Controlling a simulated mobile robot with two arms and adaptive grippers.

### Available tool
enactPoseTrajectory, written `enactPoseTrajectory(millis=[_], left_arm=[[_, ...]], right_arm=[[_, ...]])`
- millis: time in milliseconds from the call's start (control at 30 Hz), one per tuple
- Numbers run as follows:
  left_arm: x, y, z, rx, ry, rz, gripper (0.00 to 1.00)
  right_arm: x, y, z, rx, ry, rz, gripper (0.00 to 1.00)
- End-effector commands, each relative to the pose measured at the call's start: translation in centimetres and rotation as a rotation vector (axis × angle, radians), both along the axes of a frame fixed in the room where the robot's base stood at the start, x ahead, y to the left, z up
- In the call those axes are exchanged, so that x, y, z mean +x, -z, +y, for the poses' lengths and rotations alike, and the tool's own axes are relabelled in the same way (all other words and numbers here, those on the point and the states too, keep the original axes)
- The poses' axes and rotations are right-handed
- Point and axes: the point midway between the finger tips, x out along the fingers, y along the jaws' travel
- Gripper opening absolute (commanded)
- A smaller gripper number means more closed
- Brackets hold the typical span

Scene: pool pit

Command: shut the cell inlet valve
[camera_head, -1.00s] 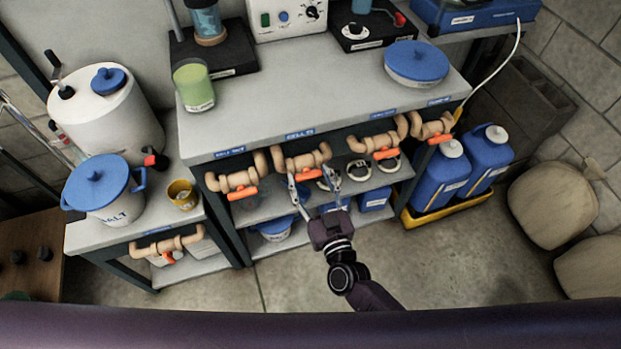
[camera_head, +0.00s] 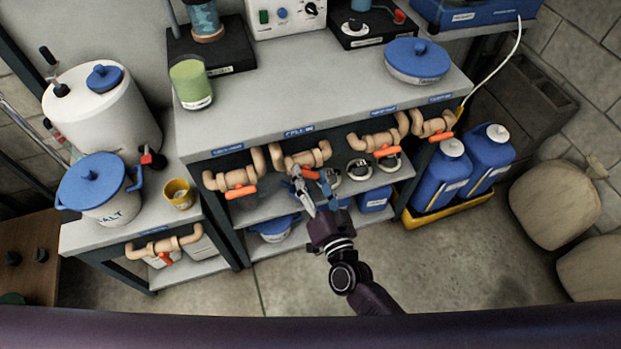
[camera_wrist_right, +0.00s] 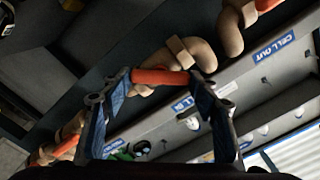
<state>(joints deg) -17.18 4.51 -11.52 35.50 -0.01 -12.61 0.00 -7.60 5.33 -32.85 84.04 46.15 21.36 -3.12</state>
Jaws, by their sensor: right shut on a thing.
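The cell inlet valve (camera_head: 306,157) is a beige pipe valve under the front edge of the bench, below the blue "CELL IN" label (camera_head: 299,131). Its orange lever (camera_head: 310,173) is partly hidden by my right gripper (camera_head: 311,182). In the right wrist view the orange lever (camera_wrist_right: 160,77) lies between the two fingertips of my right gripper (camera_wrist_right: 161,76), which is shut on it. The lever looks roughly in line with the pipe. My left gripper is not in view.
Similar orange-levered valves stand close by, one on the left (camera_head: 231,180) and others on the right (camera_head: 378,142). Another valve (camera_head: 165,246) is on the lower left bench. Blue jugs (camera_head: 488,160) stand in a yellow tray (camera_head: 447,206). The floor in front is clear.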

Motion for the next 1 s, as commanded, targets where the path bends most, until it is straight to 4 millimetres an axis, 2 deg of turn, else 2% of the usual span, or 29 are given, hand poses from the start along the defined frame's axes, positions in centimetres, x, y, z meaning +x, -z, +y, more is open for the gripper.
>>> enactPoseTrajectory(millis=[600,1000], left_arm=[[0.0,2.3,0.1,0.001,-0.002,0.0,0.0],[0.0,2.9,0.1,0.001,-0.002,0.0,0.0]], right_arm=[[0.0,0.4,-0.1,0.52,0.0,0.17,0.31],[0.0,0.4,-0.1,0.684,0.001,0.224,0.31]])
